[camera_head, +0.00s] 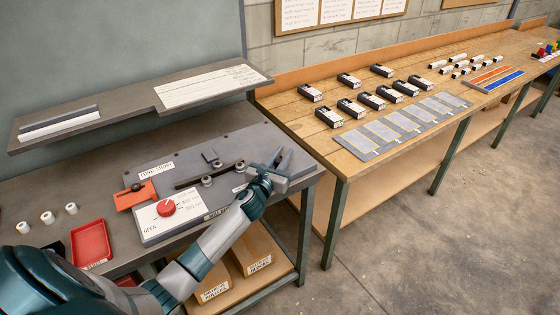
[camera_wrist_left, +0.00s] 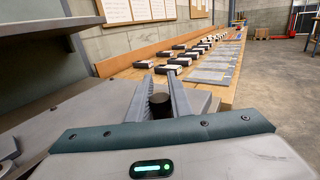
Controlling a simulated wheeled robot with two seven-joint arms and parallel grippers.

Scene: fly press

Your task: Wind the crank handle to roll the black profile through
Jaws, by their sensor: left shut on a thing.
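The grey roll-bending machine (camera_head: 240,145) lies on the bench, with small rollers on its top. The black profile (camera_head: 190,182) is a dark bar lying among the rollers, left of my gripper. My left gripper (camera_head: 279,157) is at the machine's right end. In the left wrist view, its fingers (camera_wrist_left: 161,92) are shut on the dark round knob of the crank handle (camera_wrist_left: 160,104). The rest of the crank is hidden by the gripper. My right gripper is in neither view.
A red tray (camera_head: 91,243) and white rollers (camera_head: 47,217) are at left. A shelf (camera_head: 130,109) overhangs behind. A wooden bench (camera_head: 330,155) with several boxes stands right.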

